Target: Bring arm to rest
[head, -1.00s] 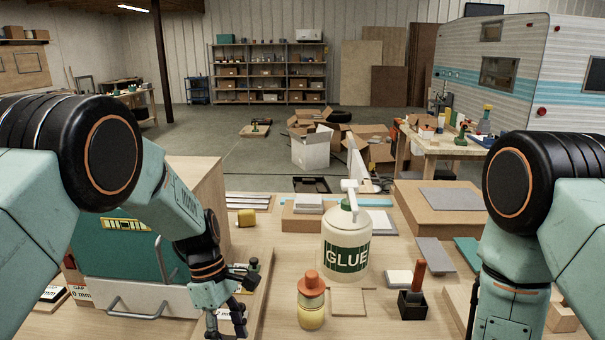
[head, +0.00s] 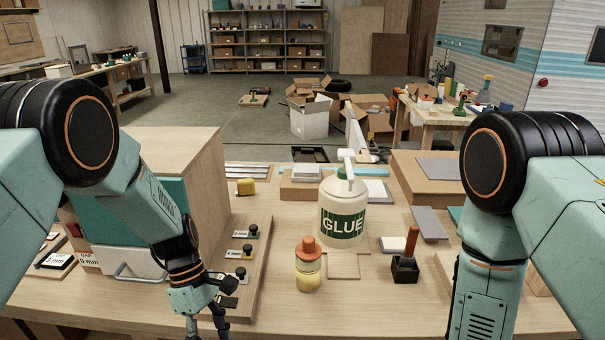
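My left arm reaches down from the left in the head view. Its gripper (head: 207,322) hangs low over the near part of the bench, in front of a wooden board (head: 250,292) with several dark knobs. Its fingers look spread with nothing between them; their tips are near or past the bottom edge of the picture. My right arm hangs straight down at the right, and its gripper is below the picture. Beside the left arm stands a wooden cabinet (head: 190,150) with a teal front and a pale lower front with a metal handle (head: 138,272).
A white glue jug (head: 343,205), a yellow bottle with orange cap (head: 308,270) and a small black holder with an orange-handled tool (head: 405,268) stand mid-bench. A yellow tape measure (head: 245,187) lies behind. A wooden block (head: 428,190) is at right. The front middle bench is clear.

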